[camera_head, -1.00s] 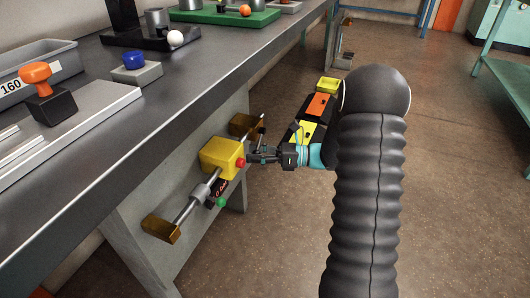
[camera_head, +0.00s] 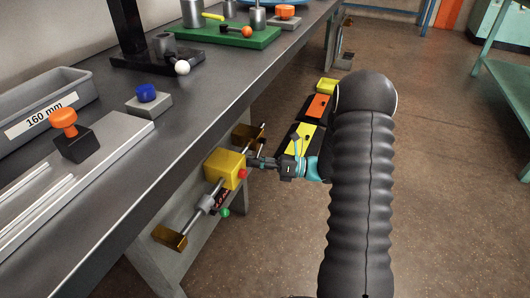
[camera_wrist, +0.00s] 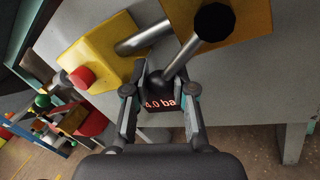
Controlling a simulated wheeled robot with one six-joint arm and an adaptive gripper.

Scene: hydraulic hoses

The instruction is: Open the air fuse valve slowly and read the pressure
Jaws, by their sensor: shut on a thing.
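The valve assembly hangs on the side panel under the bench: a yellow block (camera_head: 226,168) with a red button (camera_head: 241,173) on a metal pipe between two brass brackets (camera_head: 170,238). My gripper (camera_head: 254,162) is at the far right side of the block. In the wrist view, my gripper (camera_wrist: 160,92) is shut around the dark hub of the valve lever (camera_wrist: 195,45), a metal rod with a black knob. A dark pressure display (camera_wrist: 160,104) shows between the fingers, reading "4.0 ba" in red, cut off at the right. The exact finger contact is partly hidden.
The grey bench (camera_head: 215,90) stands above the valve, carrying a tray, an orange knob and a blue knob. A green ball (camera_head: 225,212) sits below the block. Open brown floor (camera_head: 440,170) lies right; a green table stands far right.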

